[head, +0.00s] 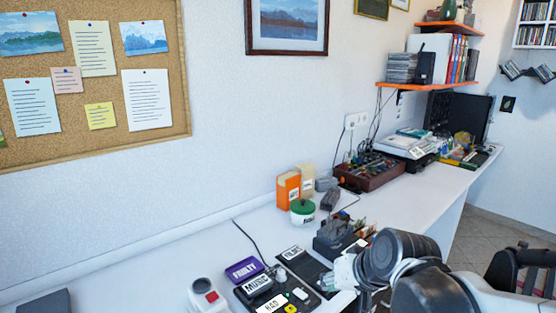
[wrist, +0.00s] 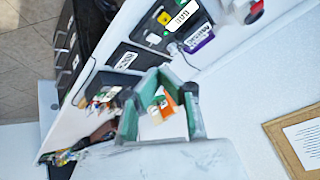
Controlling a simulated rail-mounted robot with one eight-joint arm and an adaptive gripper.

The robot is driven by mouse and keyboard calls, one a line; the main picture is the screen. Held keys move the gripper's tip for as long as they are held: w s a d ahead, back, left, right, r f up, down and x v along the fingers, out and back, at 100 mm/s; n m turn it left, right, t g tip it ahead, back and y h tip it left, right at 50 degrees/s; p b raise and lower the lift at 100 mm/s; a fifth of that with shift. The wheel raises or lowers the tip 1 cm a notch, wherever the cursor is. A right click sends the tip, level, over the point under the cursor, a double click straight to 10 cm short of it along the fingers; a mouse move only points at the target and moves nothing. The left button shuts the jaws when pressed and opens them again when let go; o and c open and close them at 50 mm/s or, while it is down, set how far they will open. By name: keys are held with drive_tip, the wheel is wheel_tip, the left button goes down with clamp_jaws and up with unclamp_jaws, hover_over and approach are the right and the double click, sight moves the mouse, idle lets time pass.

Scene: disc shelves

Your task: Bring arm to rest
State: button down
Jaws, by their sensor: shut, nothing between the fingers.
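My gripper (head: 344,272) shows in the head view at the end of my grey arm, low in the picture at the right, over the front part of the white desk. In the wrist view my gripper (wrist: 160,76) has green and grey fingers that come together at their tips, shut with nothing held between them. An orange and white box shows through the gap inside the fingers, farther off on the desk. The fingers partly hide the desk and the things behind them.
Black trays with labels (head: 308,272), a purple FAULTY box (head: 244,269) and a green-lidded tub (head: 302,212) stand on the desk near my gripper. A brown box of electronics (head: 370,172) stands farther back. An office chair (head: 520,272) is at the right. Bare desk (head: 170,270) lies at the left.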

drive_tip(key=s+d+r+h+p, duration=0.1)
drive_tip(key=s+d+r+h, duration=0.2)
drive_tip(key=s+d+r, duration=0.2)
drive_tip(key=s+d, duration=0.3)
drive_tip(key=s, duration=0.4)
drive_tip(key=shift+s+d+h+p, duration=0.25)
drive_tip(key=shift+d+h+p, duration=0.05)
drive_tip(key=shift+p, duration=0.05)
